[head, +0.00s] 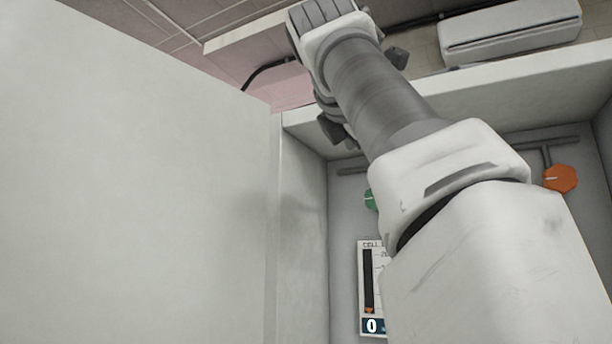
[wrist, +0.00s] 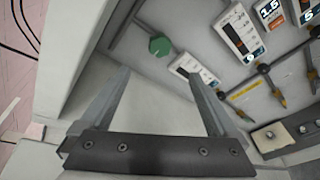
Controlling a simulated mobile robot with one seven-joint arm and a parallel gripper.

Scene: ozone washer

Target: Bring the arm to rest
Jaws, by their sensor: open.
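My arm (head: 450,190) reaches from the lower right of the head view up to the top, across an open cabinet. My gripper (wrist: 160,75) shows in the wrist view, its two grey fingers spread apart with nothing between them. It faces a grey panel inside the cabinet, and I see no contact with it. In the head view I cannot make out the fingers clearly. A green knob (wrist: 159,46) lies beyond the fingertips in the wrist view.
In the head view, a large pale surface (head: 130,170) fills the left. The panel carries an orange knob (head: 560,178) and a gauge (head: 367,290) reading 0, partly hidden by my arm. A white wall unit (head: 510,30) is at upper right. Several valves and displays (wrist: 240,35) crowd the wrist view's right.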

